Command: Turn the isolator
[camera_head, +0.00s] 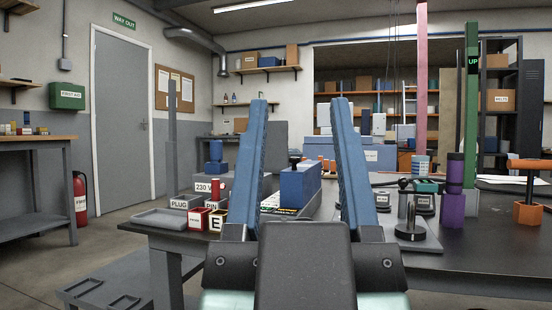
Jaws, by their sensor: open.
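My gripper (301,104) is in the foreground, its two blue fingers upright and spread wide with nothing held between them. No label in view reads isolator, so I cannot tell for certain which thing it is. A blue box with a black knob on top (299,184) stands on the dark table beyond the gripper and shows between the fingers. A grey box labelled 230 V (203,186) stands left of the fingers, with a small red part beside it. My gripper appears apart from both, and its wrist hides the table's near middle.
On the dark table (470,240), left, are a grey tray (172,218) and small labelled boxes. A pink post (421,80) and green post (471,110) rise behind.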

